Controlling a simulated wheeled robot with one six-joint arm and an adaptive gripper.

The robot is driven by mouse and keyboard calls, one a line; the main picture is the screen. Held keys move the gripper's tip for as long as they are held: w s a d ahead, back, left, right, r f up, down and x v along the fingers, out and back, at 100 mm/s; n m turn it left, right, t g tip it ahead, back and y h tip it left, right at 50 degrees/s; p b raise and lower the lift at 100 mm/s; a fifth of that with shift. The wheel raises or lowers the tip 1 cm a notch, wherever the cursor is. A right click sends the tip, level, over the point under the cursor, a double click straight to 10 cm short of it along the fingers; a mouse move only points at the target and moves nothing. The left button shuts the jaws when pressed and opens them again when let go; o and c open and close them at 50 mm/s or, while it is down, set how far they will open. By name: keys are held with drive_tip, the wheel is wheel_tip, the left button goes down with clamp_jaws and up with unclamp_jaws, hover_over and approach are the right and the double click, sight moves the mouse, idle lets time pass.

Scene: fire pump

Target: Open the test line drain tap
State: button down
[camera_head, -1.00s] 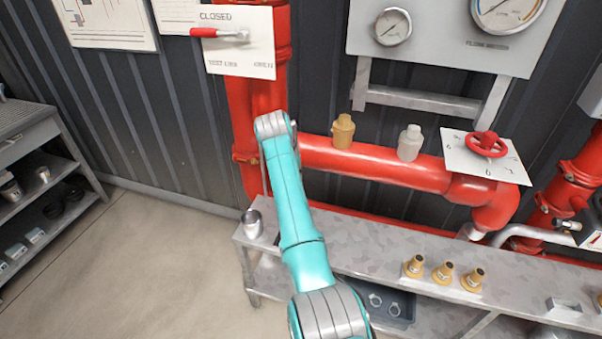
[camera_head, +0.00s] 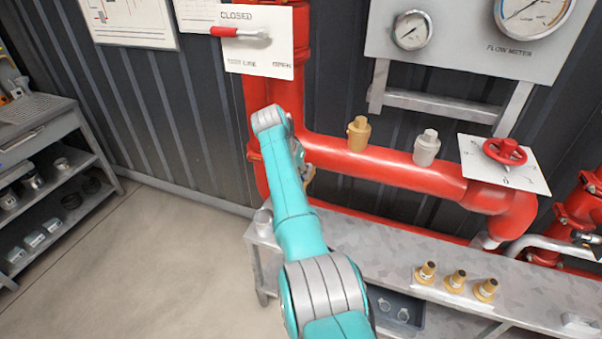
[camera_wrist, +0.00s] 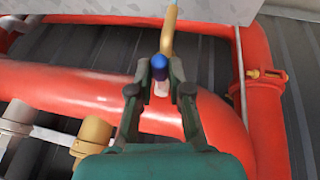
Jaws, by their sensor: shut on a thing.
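In the wrist view, my gripper (camera_wrist: 160,72) has its two dark fingers closed on the blue-ended handle (camera_wrist: 159,62) of what looks like the drain tap. A brass tube (camera_wrist: 168,28) runs up from it in that picture, in front of the red pipe. I cannot tell how far the tap is turned. In the head view, my teal arm covers most of the gripper and the tap; only a small brass bit (camera_head: 309,178) shows beside the wrist. Above is the white test line plate (camera_head: 270,62) marked CLOSED and OPEN, with its red-handled lever (camera_head: 240,33) lying sideways near CLOSED.
The red pipe (camera_head: 390,167) runs right, carrying a brass fitting (camera_head: 358,134) and a grey fitting (camera_head: 426,149). A red handwheel (camera_head: 504,151) is at its right end. The metal bench (camera_head: 365,245) below holds several brass nozzles. The floor at left is clear.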

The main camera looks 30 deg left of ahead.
drive_tip(key=c, duration=1.1)
unclamp_jaws()
drive_tip(key=v, duration=1.2)
